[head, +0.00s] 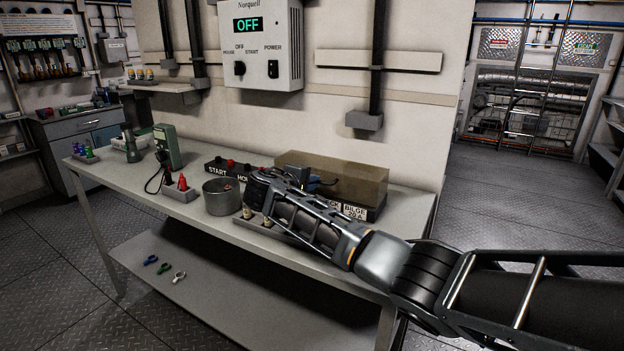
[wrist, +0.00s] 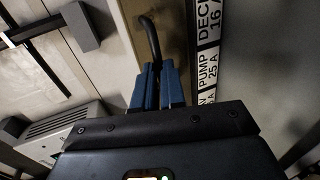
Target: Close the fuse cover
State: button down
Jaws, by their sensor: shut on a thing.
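The fuse cover (head: 345,178) is a tinted brown, see-through box form at the back right of the bench, behind a row of white labels (head: 356,211). In the wrist view its tan face (wrist: 171,22) runs along the top beside the label strip (wrist: 208,60). My gripper (head: 313,184) reaches its left front from the right. In the wrist view my gripper's blue fingers (wrist: 157,68) are close together on a dark curved handle (wrist: 151,36) at the cover. The arm hides part of the fuse panel, and I cannot tell the cover's exact angle.
The bench (head: 130,172) also holds a round metal pot (head: 221,197), a START button box (head: 222,168) and a green meter (head: 167,147). A grey control box (head: 262,45) reading OFF hangs on the wall above. The floor to the right is clear.

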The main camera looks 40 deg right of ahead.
jog(key=shift+s+a+f, duration=0.1)
jog(key=shift+a+f, duration=0.05)
jog(key=shift+f, duration=0.4)
jog(key=shift+s+a+f, duration=0.1)
jog(key=shift+f, duration=0.45)
jog(key=c, duration=1.2)
grip_release()
jog(key=shift+w, duration=0.1)
jog(key=v, duration=0.7)
jog(key=shift+a+r, duration=0.25)
jog(key=shift+r, duration=0.25)
